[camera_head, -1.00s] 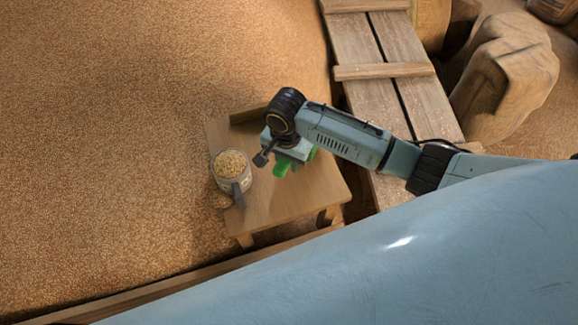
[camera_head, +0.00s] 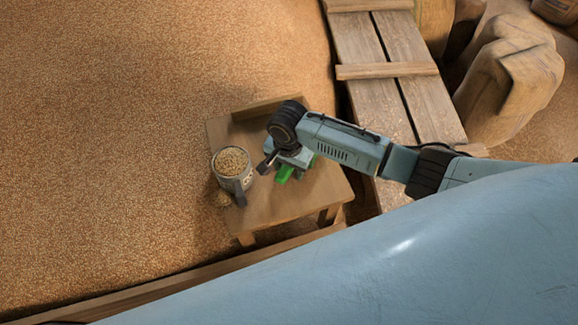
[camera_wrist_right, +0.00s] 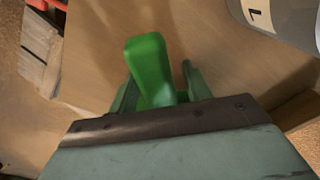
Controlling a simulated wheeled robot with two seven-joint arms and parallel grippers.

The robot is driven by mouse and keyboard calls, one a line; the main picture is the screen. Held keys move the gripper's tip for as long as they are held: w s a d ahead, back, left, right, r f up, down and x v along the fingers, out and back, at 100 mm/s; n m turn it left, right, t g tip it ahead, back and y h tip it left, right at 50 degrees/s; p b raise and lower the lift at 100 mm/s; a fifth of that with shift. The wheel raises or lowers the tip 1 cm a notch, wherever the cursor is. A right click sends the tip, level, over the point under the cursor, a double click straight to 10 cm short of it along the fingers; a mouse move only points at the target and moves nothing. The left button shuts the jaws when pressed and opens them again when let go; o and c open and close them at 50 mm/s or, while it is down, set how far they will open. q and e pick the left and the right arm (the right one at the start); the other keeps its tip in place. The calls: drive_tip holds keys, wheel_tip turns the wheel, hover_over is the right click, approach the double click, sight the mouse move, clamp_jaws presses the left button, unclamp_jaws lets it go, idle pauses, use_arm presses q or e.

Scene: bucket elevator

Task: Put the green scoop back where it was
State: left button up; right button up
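The green scoop (camera_head: 285,174) is at my right gripper (camera_head: 284,168), low over the small wooden table (camera_head: 290,205); I cannot tell whether it touches the top. In the right wrist view the scoop's green handle (camera_wrist_right: 150,65) stands between the two fingers of the gripper (camera_wrist_right: 160,90), which appear closed around it. The rest of the scoop is hidden by the gripper and wrist. My left gripper is not in view.
A metal cup full of grain (camera_head: 232,164) stands on the table just left of the gripper. A raised wooden strip (camera_head: 262,107) runs along the table's back edge. Wooden planks (camera_head: 385,90) and sacks (camera_head: 510,80) lie at right. Grain covers the left.

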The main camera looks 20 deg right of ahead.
wheel_tip(320, 180, up, 12)
drive_tip(key=shift+s+a+r+p, duration=0.1)
drive_tip(key=shift+a+r+p, duration=0.1)
drive_tip(key=shift+p, duration=1.05)
